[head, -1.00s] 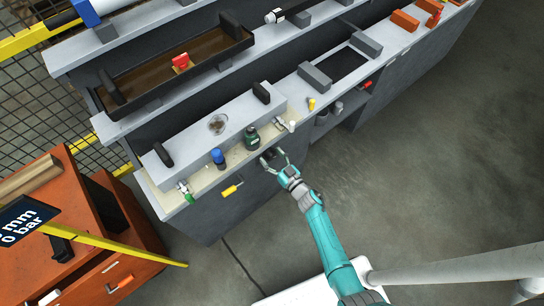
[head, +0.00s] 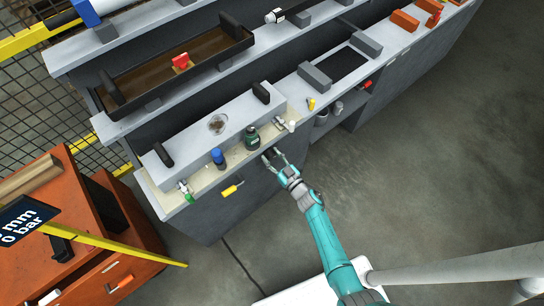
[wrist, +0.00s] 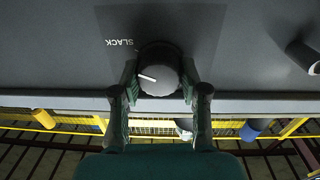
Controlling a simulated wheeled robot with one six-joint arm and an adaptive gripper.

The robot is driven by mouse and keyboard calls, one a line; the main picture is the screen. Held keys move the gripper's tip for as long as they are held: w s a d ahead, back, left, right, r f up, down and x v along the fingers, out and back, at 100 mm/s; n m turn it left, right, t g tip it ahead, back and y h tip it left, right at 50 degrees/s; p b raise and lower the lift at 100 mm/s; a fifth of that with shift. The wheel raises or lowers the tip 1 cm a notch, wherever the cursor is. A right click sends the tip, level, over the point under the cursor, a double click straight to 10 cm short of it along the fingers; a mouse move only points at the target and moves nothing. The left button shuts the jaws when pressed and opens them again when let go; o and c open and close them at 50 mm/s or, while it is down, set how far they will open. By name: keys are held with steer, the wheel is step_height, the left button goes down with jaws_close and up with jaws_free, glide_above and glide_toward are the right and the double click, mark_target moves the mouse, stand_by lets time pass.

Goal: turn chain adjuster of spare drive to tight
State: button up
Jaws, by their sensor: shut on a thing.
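The chain adjuster is a round dark knob (wrist: 160,70) on a grey panel, seen in the wrist view. A white pointer line on its face points to the left of the picture. The word SLACK (wrist: 119,42), upside down, is printed on the dark plate to the upper left of the knob; no TIGHT mark shows. My gripper (wrist: 159,84) has one finger on each side of the knob and is shut on it. In the head view my gripper (head: 274,158) is at the front face of the grey bench, and the knob is hard to make out.
A yellow-handled lever (head: 232,188) sticks out of the bench front left of my gripper. A dark green bottle (head: 252,139) and a blue-capped one (head: 218,158) stand on the ledge above. A dark cylinder (wrist: 304,56) juts out at right in the wrist view. Floor at right is clear.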

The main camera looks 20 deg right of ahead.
steer(key=n, duration=1.1)
steer(key=shift+a+f+n, duration=0.1)
steer(key=shift+n, duration=0.3)
steer(key=n, duration=0.5)
steer(key=shift+f+n+y, duration=0.1)
steer(key=shift+n+y, duration=0.2)
steer(key=n, duration=0.6)
steer(key=shift+f, duration=0.1)
steer(key=o, duration=1.1)
steer(key=shift+o, duration=0.2)
steer(key=v, duration=1.2)
